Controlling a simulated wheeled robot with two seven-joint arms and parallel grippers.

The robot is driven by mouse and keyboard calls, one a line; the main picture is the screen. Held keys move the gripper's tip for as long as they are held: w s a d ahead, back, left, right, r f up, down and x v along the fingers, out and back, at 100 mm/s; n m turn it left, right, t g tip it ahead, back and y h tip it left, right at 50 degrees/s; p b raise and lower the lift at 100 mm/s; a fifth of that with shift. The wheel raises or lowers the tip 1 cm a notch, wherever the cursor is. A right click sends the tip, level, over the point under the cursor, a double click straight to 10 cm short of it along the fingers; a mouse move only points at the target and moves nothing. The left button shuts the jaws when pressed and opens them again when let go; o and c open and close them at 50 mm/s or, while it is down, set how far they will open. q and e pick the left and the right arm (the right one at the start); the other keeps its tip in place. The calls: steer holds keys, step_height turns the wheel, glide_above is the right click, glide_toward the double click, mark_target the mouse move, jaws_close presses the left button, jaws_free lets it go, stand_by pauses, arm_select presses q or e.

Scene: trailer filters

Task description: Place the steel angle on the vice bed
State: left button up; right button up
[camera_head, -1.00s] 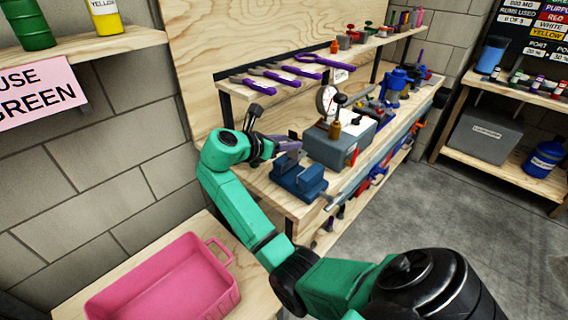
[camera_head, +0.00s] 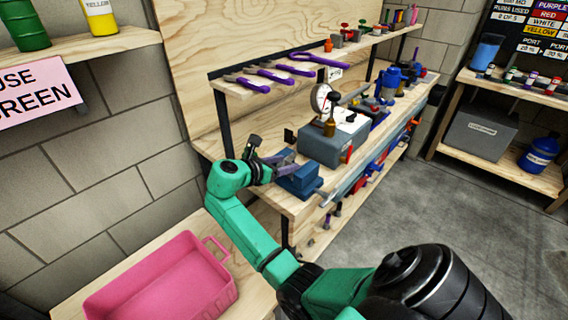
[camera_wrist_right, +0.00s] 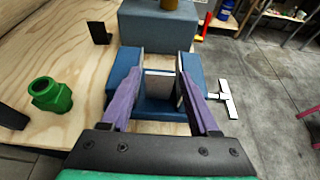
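The blue vice (camera_head: 299,182) sits at the near end of the workbench, and in the right wrist view it (camera_wrist_right: 121,72) fills the middle. My right gripper (camera_head: 285,164) reaches over it from the left. In the right wrist view its purple fingers (camera_wrist_right: 160,75) stand wide apart and point down between the two vice jaws. A pale piece (camera_wrist_right: 159,84), probably the steel angle, lies low between the fingers at the vice bed. Neither finger clearly grips it, though the fingers partly hide its sides. My left gripper is not in view.
A grey-blue box (camera_head: 325,149) stands just behind the vice. A small black upright bracket (camera_wrist_right: 98,33) and a green fitting (camera_wrist_right: 50,95) stand left of the vice. A pink tray (camera_head: 165,285) sits on the nearer table. Purple-handled tools (camera_head: 268,74) lie on the shelf above.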

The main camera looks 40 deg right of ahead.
steer(key=v, duration=1.2)
steer(key=shift+r, duration=0.25)
